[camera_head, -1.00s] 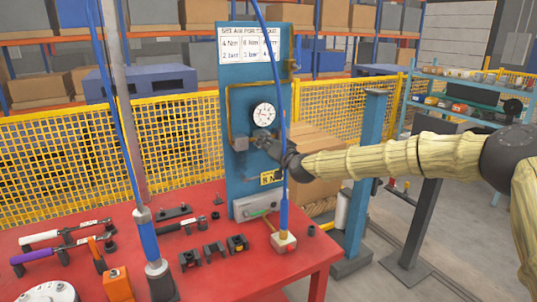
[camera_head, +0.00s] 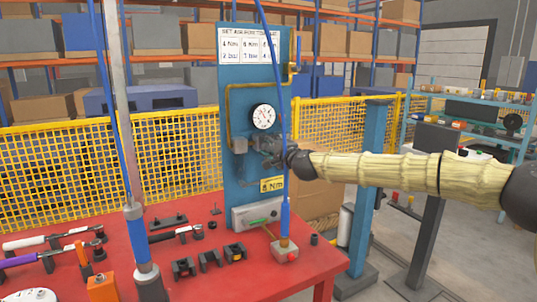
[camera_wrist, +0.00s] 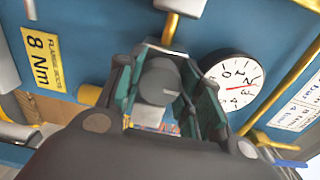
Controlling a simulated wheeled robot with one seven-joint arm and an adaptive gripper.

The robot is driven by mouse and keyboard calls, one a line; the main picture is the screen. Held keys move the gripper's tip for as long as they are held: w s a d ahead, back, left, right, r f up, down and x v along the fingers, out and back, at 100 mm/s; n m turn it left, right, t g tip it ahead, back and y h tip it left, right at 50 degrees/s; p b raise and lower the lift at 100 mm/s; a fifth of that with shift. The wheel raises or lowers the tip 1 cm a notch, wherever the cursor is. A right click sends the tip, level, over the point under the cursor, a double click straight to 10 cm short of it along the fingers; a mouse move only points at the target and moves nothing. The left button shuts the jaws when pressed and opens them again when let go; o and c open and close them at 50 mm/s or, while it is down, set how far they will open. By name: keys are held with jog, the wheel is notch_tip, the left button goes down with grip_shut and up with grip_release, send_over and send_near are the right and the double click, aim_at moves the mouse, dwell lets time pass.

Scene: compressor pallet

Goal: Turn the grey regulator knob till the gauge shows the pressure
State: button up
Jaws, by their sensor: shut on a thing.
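The grey regulator knob (camera_wrist: 158,82) sits between my gripper's fingers in the wrist view. My gripper (camera_head: 268,150) is at the blue panel (camera_head: 232,190) and shut on the knob, which it mostly hides in the head view. The round white gauge (camera_head: 263,116) is just above my gripper, and it also shows in the wrist view (camera_wrist: 232,84). There its red needle appears to lie between 2 and 3, nearer which I cannot tell. A yellow tag (camera_wrist: 41,58) reads 8 Nm. A white chart (camera_head: 248,45) at the panel's top lists torques and pressures, only partly readable.
A red table (camera_head: 190,270) in front holds tools, black blocks (camera_head: 210,257) and a blue-handled upright tool (camera_head: 140,245). A blue hose (camera_head: 277,70) hangs before the panel. A yellow brass pipe (camera_head: 245,86) runs around the gauge. A blue post (camera_head: 372,170) stands behind my arm.

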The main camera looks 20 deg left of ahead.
jog(key=m+b, duration=0.1)
jog(key=m, duration=0.1)
jog(key=m+b, duration=0.1)
jog(key=shift+w+d+f+m, duration=0.1)
jog(key=shift+d+f+m, duration=0.1)
jog(key=shift+m, duration=0.2)
jog(key=shift+a+m+b, duration=0.1)
jog(key=shift+m+b, duration=1.3)
jog(key=shift+m, duration=0.8)
jog(key=o, duration=1)
jog(key=shift+o, duration=0.2)
jog(key=shift+r, duration=0.1)
jog(key=v, duration=1.2)
